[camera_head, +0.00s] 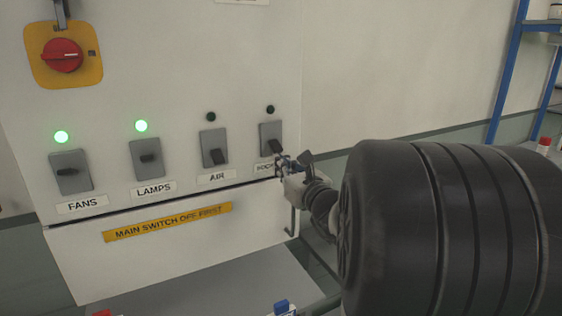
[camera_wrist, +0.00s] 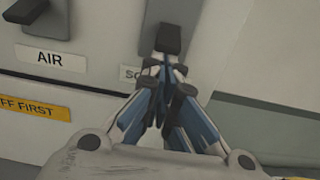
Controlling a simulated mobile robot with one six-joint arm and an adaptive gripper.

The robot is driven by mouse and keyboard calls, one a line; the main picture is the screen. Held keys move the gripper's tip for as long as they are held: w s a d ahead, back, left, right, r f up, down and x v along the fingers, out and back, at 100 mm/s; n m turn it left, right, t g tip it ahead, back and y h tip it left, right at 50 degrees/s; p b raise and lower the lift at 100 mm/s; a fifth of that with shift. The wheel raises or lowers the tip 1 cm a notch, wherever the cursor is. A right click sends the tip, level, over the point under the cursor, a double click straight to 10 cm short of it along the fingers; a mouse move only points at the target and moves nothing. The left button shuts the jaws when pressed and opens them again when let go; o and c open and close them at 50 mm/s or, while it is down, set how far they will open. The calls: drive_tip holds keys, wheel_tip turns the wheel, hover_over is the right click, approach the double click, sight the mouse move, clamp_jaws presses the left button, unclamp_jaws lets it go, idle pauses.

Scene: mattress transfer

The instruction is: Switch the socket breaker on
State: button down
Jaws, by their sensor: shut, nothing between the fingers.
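The socket breaker (camera_head: 270,137) is the rightmost grey switch on the white panel, above a partly hidden label reading "SOC". Its dark lever points down, and the lamp (camera_head: 270,109) above it is dark. My gripper (camera_head: 283,165) is shut and empty, just below and in front of this lever. In the wrist view my gripper's fingertips (camera_wrist: 160,64) are together right under the lever (camera_wrist: 168,38); I cannot tell whether they touch it. The tips cover part of the label.
The fans (camera_head: 70,172) and lamps (camera_head: 148,159) breakers have lit green lamps. The air breaker (camera_head: 214,148) has its lever down and a dark lamp. A red rotary switch (camera_head: 62,55) is at upper left. A yellow strip (camera_head: 168,222) reads "MAIN SWITCH OFF FIRST". A blue shelf (camera_head: 510,70) stands right.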

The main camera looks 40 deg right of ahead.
sight(279, 150)
drive_tip(key=shift+s+r+g+p, duration=0.1)
drive_tip(key=shift+r+g+p, duration=0.15)
drive_tip(key=shift+p, duration=0.2)
drive_tip(key=r+g+p, duration=0.1)
drive_tip(key=g+p, duration=0.1)
drive_tip(key=p, duration=0.4)
drive_tip(key=s+r+g+y+p, duration=0.1)
drive_tip(key=g+p, duration=0.1)
drive_tip(key=p, duration=0.5)
drive_tip(key=r+g+p, duration=0.2)
drive_tip(key=p, duration=0.4)
drive_tip(key=shift+s+a+r+p, duration=0.1)
drive_tip(key=shift+s+a+p, duration=0.15)
drive_tip(key=shift+p, duration=0.1)
drive_tip(key=shift+f+b, duration=0.6)
drive_tip(key=shift+r, duration=0.1)
drive_tip(key=shift+r+p, duration=0.65)
drive_tip(key=shift+r, duration=0.1)
